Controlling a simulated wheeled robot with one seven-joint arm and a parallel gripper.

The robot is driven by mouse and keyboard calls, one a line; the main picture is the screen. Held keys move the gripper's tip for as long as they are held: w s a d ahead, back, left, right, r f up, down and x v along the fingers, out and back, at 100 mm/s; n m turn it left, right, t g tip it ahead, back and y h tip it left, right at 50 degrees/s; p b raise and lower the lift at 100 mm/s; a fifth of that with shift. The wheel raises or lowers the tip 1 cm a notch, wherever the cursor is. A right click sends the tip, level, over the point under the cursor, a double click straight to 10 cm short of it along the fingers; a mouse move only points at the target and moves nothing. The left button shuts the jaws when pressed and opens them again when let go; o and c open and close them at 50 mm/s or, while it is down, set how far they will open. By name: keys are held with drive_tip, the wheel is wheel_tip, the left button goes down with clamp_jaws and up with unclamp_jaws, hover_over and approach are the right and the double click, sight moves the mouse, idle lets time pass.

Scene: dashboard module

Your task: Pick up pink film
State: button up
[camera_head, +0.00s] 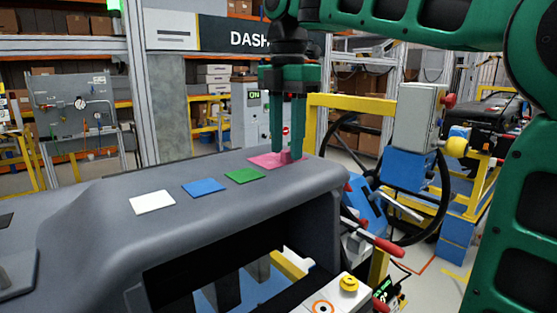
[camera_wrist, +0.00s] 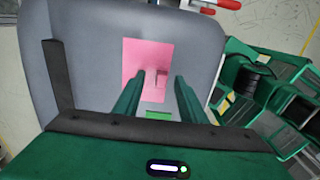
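The pink film (camera_head: 265,160) lies flat on top of the grey dashboard (camera_head: 100,190), near its right end. A small pink tab stands up from it. My gripper (camera_head: 288,153) points down over the film with its two green fingers apart, and the tab shows between them in the head view. In the wrist view the pink film (camera_wrist: 147,60) lies ahead of the open fingers (camera_wrist: 162,85), with the tab between the tips. I cannot tell whether the fingertips touch the film.
A green film (camera_head: 245,176), a blue film (camera_head: 204,187) and a white film (camera_head: 153,202) lie in a row to the left of the pink one. A steering wheel and red-handled levers (camera_head: 387,246) stand to the right of the dashboard. The dashboard's front has an opening below.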

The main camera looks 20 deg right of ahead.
drive_tip(key=shift+f, duration=0.4)
clamp_jaws()
drive_tip(key=shift+r, duration=0.15)
